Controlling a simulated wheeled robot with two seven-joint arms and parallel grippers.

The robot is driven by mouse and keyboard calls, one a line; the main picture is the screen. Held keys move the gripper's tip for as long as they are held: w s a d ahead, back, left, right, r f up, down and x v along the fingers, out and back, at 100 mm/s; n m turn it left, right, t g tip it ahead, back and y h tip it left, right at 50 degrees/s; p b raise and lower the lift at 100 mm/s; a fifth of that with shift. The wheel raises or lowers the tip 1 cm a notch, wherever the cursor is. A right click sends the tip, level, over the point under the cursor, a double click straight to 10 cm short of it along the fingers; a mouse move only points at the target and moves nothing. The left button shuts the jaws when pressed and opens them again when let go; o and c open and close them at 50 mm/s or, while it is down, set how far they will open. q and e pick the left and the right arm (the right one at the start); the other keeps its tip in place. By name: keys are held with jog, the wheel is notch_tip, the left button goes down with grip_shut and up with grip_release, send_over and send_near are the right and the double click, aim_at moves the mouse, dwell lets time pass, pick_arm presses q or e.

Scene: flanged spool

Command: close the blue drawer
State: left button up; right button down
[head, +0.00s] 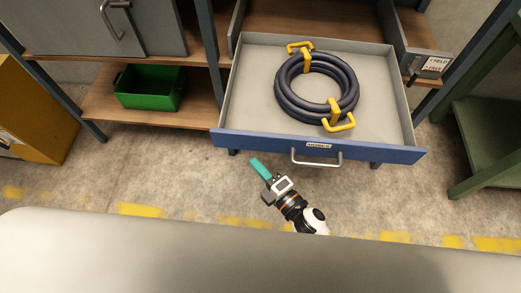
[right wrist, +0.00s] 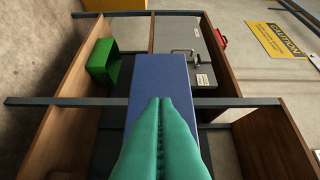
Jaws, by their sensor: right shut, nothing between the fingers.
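The blue drawer (head: 250,142) is pulled out of the shelf unit, its blue front toward me, with a white label and a metal bar handle (head: 316,161). A dark coiled hose with yellow brackets (head: 281,98) lies inside it. My right gripper (head: 256,164) has teal fingers, shut and empty. It is in front of the drawer's blue front, left of the handle, apparently apart from it. In the right wrist view the shut fingers (right wrist: 161,100) point toward the blue front (right wrist: 160,75), and the handle is not seen. My left gripper is not in view.
A green bin (head: 148,88) sits on the low wooden shelf at left. Grey cabinet doors (head: 100,30) are above it. A smaller grey drawer (head: 425,62) is at upper right, a green frame (head: 480,130) at far right. The concrete floor before the drawer is clear.

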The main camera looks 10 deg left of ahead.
jog(key=w, duration=0.4)
jog(key=shift+p, duration=0.35)
